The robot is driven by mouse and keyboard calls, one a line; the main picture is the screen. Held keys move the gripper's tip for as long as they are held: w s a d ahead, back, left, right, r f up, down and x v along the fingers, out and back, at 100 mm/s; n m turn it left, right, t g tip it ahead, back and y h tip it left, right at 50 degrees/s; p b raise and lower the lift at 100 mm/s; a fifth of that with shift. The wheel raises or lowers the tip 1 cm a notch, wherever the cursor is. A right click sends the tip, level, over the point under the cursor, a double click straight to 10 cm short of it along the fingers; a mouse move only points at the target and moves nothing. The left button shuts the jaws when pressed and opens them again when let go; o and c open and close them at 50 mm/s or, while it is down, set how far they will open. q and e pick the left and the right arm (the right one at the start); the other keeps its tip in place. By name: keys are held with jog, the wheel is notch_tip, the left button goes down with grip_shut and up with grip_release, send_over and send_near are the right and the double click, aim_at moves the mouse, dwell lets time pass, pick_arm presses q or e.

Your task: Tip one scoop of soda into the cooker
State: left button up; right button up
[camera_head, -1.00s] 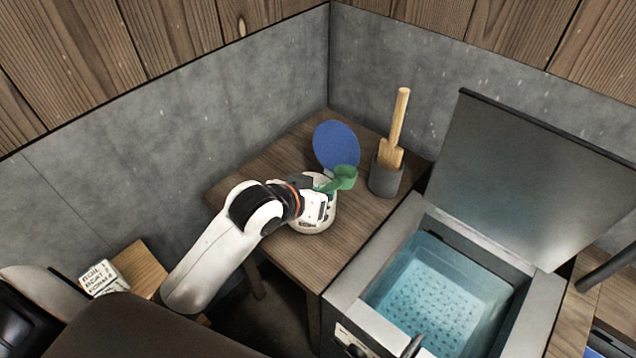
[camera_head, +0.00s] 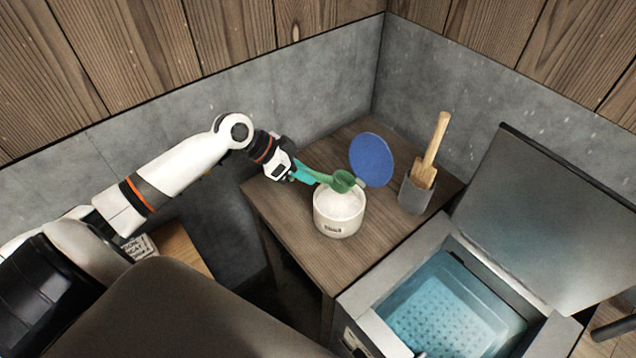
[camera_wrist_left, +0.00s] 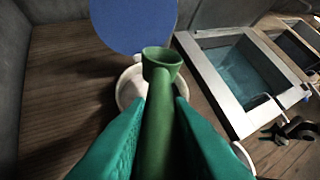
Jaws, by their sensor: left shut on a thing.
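My left gripper (camera_head: 299,170) is shut on the handle of a green scoop (camera_head: 342,181). In the left wrist view the scoop (camera_wrist_left: 161,72) points away between the teal fingertips (camera_wrist_left: 157,125). In the head view the scoop's cup is over the white soda tub (camera_head: 337,222), near its rim. The tub holds white powder, and its blue lid (camera_head: 371,160) stands open at the back. I cannot tell what is in the scoop. The cooker (camera_head: 388,338) is at the lower right with its lid (camera_head: 556,215) up and bluish water (camera_head: 450,310) inside.
A grey holder (camera_head: 415,195) with a wooden paddle (camera_head: 432,145) stands on the wooden table (camera_head: 290,235), between tub and cooker lid. A labelled block (camera_head: 140,246) is at the lower left. Grey walls close off the back.

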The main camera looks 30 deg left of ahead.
pick_arm(q)
jog(key=shift+w+f+b, duration=0.1)
jog(key=shift+f+b, duration=0.25)
jog(key=shift+f, duration=0.05)
notch_tip(320, 180, down, 8)
jog(key=w+d+b, duration=0.1)
jog(key=b, duration=0.3)
jog(key=shift+w+d+g+y, duration=0.15)
jog(key=shift+d+g+y, duration=0.05)
jog(key=shift+g+y, duration=0.2)
jog(key=shift+f, duration=0.1)
dwell(0.3)
notch_tip(320, 180, up, 9)
jog(key=p, duration=0.8)
jog(key=shift+p, duration=0.3)
dwell(0.5)
